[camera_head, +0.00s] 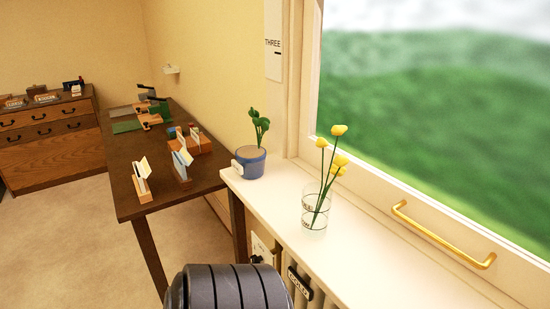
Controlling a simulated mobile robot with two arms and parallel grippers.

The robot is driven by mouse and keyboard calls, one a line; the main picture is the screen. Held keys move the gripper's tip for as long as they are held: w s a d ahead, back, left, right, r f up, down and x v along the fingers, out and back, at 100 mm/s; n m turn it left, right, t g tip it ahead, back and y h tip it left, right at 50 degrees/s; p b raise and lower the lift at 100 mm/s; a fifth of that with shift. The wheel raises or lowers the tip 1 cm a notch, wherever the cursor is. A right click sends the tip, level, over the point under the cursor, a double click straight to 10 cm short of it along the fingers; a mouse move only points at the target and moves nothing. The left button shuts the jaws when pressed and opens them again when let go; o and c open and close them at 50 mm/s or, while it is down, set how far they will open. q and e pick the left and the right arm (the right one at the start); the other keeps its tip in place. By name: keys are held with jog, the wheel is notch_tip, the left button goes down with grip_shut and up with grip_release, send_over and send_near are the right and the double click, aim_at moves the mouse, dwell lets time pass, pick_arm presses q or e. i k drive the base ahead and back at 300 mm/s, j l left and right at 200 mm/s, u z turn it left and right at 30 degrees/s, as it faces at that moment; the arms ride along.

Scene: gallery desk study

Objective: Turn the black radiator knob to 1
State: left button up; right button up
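Below the window sill, a cream plate (263,247) stands at the near end of the desk gap, with a small dark knob-like part (257,259) on it. It is too small to read any number or setting, and I cannot tell for sure that it is the radiator knob. Pale radiator ribs (318,297) show beside it, partly hidden under the sill. A black tag with white lettering (299,283) is on the ribs. A dark ribbed rounded shape, which I take as part of my own arm, covers the bottom centre. Neither gripper shows.
The white sill (285,205) carries a blue pot with a green plant (250,163) and a glass vase (316,211) of yellow flowers. A brass window handle (440,235) is at right. A dark desk (120,178) with cards and stands is at left; carpet is clear.

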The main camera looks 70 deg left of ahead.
aim_at(253, 259)
jog(key=u, duration=2.5)
jog(key=j+z, duration=0.1)
